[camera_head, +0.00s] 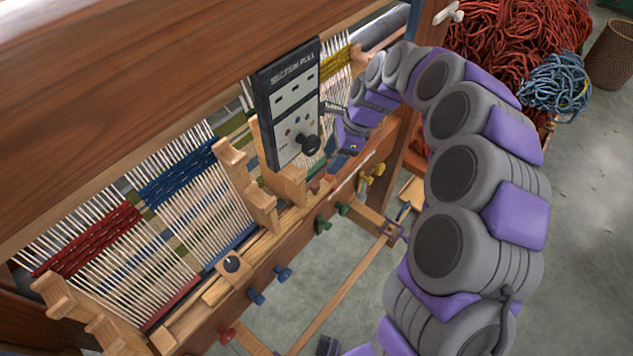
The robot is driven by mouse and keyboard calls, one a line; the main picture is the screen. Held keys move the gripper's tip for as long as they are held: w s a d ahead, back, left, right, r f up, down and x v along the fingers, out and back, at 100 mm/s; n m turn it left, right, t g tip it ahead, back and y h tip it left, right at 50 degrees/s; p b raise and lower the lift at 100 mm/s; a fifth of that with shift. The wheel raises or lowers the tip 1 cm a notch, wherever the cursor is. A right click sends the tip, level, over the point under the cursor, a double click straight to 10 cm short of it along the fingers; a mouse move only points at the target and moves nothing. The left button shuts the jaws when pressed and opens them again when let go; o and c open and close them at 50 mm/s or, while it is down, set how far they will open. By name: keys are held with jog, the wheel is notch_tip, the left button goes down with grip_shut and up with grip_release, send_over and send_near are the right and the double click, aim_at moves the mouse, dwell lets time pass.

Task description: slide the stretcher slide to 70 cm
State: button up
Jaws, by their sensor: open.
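A wooden block with a dark round knob (232,265) sits on the loom's front rail, left of the centre. It may be the stretcher slide, but I cannot tell for certain. No 70 cm mark is legible. My gripper (338,124) is open, just right of the dark control panel (287,104) labelled "SECTION PULL". It is up and to the right of the knobbed block, well apart from it. Its fingertips are small and partly hidden by my arm, and I cannot tell whether they touch anything.
The loom's warp threads (205,205) carry red, blue and green woven bands. Wooden uprights (246,187) and coloured pegs (283,274) line the front. A wide wooden beam (120,90) covers the upper left. Red wool (520,45) and a basket (611,55) stand upper right; grey floor is free at right.

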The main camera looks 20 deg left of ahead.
aim_at(315, 184)
jog(key=b+x, duration=0.2)
jog(key=x, duration=0.8)
jog(key=shift+f, duration=0.1)
jog(key=shift+s+a+f, duration=0.1)
jog(key=shift+a+f, duration=0.15)
jog(key=shift+f, duration=0.2)
jog(key=shift+d+r, duration=0.1)
grip_shut()
